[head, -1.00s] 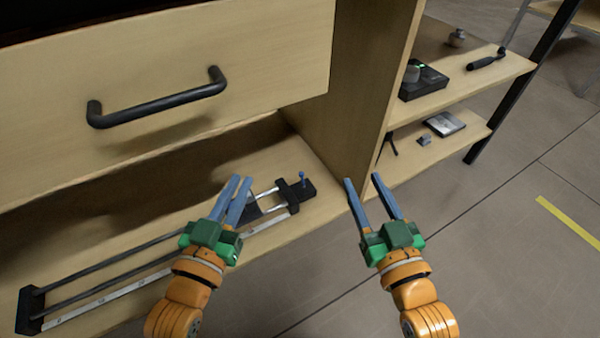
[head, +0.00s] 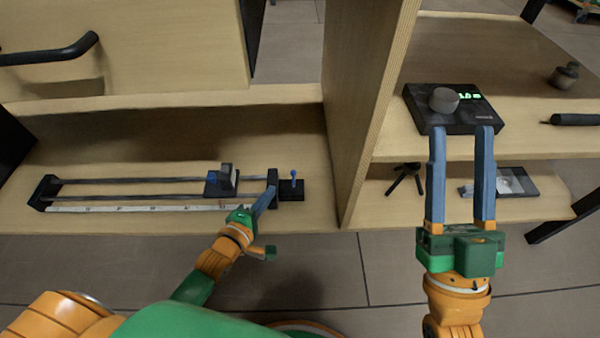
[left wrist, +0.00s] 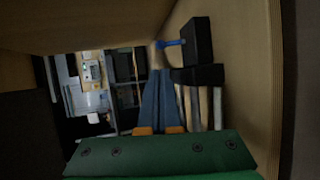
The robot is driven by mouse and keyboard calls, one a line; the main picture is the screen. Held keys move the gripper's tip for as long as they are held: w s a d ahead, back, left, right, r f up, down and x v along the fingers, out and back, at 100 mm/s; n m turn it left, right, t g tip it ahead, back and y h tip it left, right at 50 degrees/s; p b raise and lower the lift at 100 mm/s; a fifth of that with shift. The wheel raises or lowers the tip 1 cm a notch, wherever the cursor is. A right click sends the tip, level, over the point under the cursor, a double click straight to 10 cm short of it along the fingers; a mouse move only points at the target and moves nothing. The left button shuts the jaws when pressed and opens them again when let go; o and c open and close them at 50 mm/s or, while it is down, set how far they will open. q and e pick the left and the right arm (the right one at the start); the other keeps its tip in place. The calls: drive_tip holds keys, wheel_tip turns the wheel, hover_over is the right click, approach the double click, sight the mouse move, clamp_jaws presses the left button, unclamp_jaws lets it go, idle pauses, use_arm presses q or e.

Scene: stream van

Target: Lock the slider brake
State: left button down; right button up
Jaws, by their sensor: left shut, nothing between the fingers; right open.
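The slider lies along the low shelf, with two dark rails (head: 130,181), a white scale strip and a dark carriage (head: 222,182) towards its right end. A small black box with an upright blue lever (head: 294,178), which looks like the brake, sits just right of the right end block (head: 273,180). My left gripper (head: 272,190) is shut and empty, its tips by that end block, left of the lever. In the left wrist view the lever (left wrist: 170,43) sticks out from its black box (left wrist: 197,42) just beyond the shut fingertips (left wrist: 160,72); contact is not visible. My right gripper (head: 461,130) is open and empty.
A black device with a grey knob and green display (head: 470,112) stands beyond my right fingers on the upper right shelf. A small tripod (head: 405,178) is on the shelf below. A wooden upright panel (head: 362,110) stands right of the brake box. A drawer handle (head: 50,52) juts out upper left.

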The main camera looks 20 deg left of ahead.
use_arm(q)
drive_tip(key=shift+f+n, duration=0.25)
drive_tip(key=shift+n, duration=0.05)
use_arm(e)
drive_tip(key=shift+d+r, duration=0.15)
drive_tip(key=shift+s, duration=0.1)
